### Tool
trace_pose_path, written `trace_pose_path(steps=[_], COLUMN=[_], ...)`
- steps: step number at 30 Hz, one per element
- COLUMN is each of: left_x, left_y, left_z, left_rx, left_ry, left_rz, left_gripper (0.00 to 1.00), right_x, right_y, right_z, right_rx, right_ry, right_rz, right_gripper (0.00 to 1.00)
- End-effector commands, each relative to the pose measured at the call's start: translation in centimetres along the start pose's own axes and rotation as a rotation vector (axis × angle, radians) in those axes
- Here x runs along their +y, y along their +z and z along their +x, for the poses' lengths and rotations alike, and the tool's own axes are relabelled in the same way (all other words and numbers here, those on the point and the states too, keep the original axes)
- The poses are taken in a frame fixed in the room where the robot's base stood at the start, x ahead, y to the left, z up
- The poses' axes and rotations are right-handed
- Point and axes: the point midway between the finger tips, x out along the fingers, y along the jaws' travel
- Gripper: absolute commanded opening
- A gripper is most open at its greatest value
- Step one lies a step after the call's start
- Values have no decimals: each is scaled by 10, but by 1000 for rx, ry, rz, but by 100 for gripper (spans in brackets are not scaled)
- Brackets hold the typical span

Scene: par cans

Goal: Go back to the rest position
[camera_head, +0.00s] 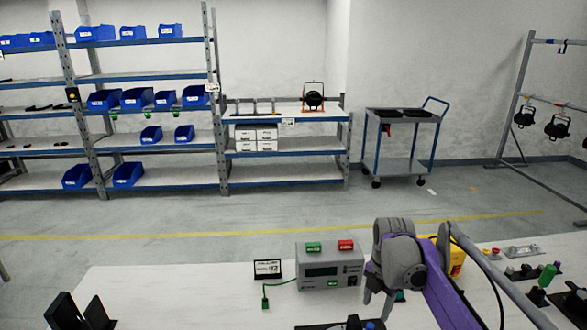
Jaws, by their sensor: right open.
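My right gripper (377,303) is grey on a purple arm that comes in from the right. Its fingers point down, are apart and look empty, above the front part of the white table (205,288). It is just right of a grey test box (329,271) with a green and a red block on top. My left gripper is out of view. A black par can (314,98) with an orange-red frame stands on the bench shelf at the back.
A small display (267,268) stands left of the box. Two upright black plates (97,313) are at the table's left. A yellow item (456,262) is partly behind my right arm. Shelves with blue bins, a trolley (401,115) and a rack with hanging lamps (557,127) are beyond open floor.

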Motion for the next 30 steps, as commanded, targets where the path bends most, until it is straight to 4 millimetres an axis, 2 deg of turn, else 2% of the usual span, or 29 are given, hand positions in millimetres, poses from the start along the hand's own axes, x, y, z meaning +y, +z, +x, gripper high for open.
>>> trace_pose_path(steps=[3,8,14,18,24,30], left_x=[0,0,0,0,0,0], left_y=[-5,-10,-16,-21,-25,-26], left_z=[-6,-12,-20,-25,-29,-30], left_rx=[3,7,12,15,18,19], left_ry=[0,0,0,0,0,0], left_rz=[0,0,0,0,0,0], left_gripper=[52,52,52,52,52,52], right_x=[-25,-61,-112,-147,-179,-188], right_y=[-30,-67,-115,-146,-172,-180], right_z=[-15,-20,-11,6,30,39], right_rx=[-28,-37,13,91,207,253], right_ry=[55,145,272,356,428,446], right_rz=[298,720,1262,1625,1980,2095], right_gripper=[57,57,57,57,57,57])
